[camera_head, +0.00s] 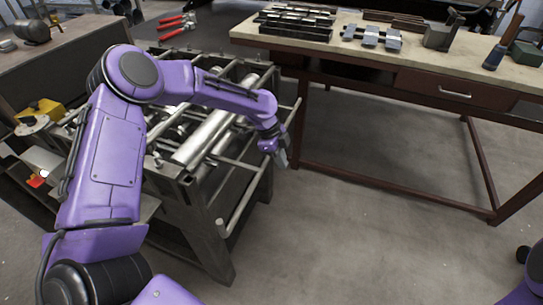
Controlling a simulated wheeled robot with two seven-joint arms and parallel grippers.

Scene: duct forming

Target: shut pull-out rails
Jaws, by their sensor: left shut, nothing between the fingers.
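The forming machine (205,218) stands at left centre, a dark metal frame with long shiny rollers (206,138) on top. A grey pull-out rail bar (236,197) runs along its right side, standing out from the frame, with thinner rods reaching back toward the machine. My left arm crosses over the machine from the left. My left gripper (281,158) is shut and empty, pointing down at the outer side of the rail bar, close to it. I cannot tell whether they touch. The arm hides part of the rollers and rods. My right gripper is out of view.
A workbench (395,60) with a drawer (455,93), metal blocks and a vise (442,34) stands at the back right. Red-handled tools (176,27) lie at the back. The concrete floor (370,240) between machine and bench is clear.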

